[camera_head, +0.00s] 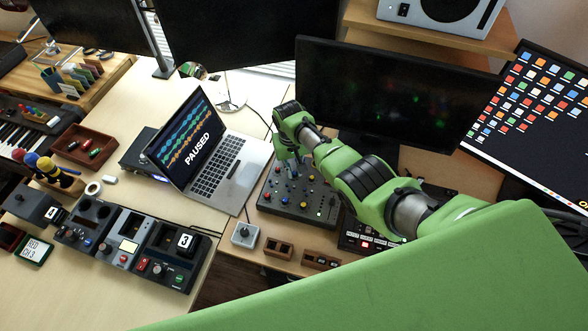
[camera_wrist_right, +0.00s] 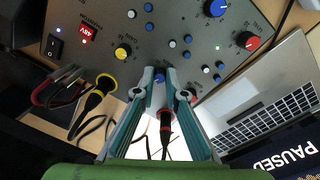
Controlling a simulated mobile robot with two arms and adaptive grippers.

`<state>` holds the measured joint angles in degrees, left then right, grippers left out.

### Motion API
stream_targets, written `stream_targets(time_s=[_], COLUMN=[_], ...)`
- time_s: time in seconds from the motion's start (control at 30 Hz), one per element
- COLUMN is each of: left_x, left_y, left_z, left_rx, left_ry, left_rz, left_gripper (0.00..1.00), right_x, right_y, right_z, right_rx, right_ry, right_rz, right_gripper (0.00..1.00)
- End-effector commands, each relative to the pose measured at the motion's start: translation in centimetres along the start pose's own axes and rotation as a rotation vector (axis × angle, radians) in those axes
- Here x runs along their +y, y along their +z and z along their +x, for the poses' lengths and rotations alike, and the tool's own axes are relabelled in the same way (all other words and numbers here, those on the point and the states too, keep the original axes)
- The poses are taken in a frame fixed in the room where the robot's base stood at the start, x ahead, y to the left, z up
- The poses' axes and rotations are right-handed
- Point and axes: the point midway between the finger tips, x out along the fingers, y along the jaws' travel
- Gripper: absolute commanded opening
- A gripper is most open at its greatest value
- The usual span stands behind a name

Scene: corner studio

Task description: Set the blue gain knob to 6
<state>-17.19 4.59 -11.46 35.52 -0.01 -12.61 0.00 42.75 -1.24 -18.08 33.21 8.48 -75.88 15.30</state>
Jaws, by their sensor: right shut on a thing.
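The grey mixer (camera_head: 273,208) with small coloured knobs stands right of the laptop in the head view; its panel (camera_wrist_right: 105,20) fills the top of the wrist view. My right gripper (camera_head: 285,155) reaches down over the mixer's back part. In the wrist view its fingertips (camera_wrist_right: 160,78) are closed around a small blue knob (camera_wrist_right: 160,74) near the panel's back edge. The fingers hide most of it and its pointer, so its setting cannot be read. Another, larger blue knob (camera_wrist_right: 216,8) sits apart at the upper right. My left gripper is not in view.
A yellow-capped knob (camera_wrist_right: 123,50) and a red-capped knob (camera_wrist_right: 248,40) flank the fingers. Plugs (camera_wrist_right: 105,83) and cables lie close behind the panel. The open laptop (camera_head: 222,168) stands left of the mixer, a black monitor (camera_head: 392,95) behind it.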

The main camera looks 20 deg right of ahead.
Motion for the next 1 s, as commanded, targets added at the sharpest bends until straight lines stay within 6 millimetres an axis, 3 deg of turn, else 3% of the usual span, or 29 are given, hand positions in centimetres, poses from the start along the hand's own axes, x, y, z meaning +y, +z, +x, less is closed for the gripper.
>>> stream_targets(time_s=[0.03,0.07,0.1,0.13,0.6,0.77,1.0], left_x=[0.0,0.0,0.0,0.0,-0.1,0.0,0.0], left_y=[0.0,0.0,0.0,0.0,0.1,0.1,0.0], left_z=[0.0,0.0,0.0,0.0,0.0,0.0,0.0], left_rx=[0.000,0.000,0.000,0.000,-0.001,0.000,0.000], left_ry=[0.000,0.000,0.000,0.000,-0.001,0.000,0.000], left_rz=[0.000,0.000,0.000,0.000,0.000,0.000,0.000], left_gripper=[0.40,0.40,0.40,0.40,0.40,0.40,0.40], right_x=[0.0,0.0,0.0,0.0,0.0,0.0,0.0], right_y=[0.0,0.0,0.0,0.0,-0.1,-0.1,-0.1], right_z=[0.0,0.0,0.0,0.0,-0.6,-2.1,-6.2], right_rx=[0.000,0.000,0.000,0.000,0.002,0.004,0.005], right_ry=[0.000,0.000,0.000,0.000,-0.001,-0.001,-0.001], right_rz=[0.000,-0.001,-0.001,-0.001,-0.001,-0.001,-0.001], right_gripper=[0.00,0.17,0.27,0.29,0.29,0.29,0.29])
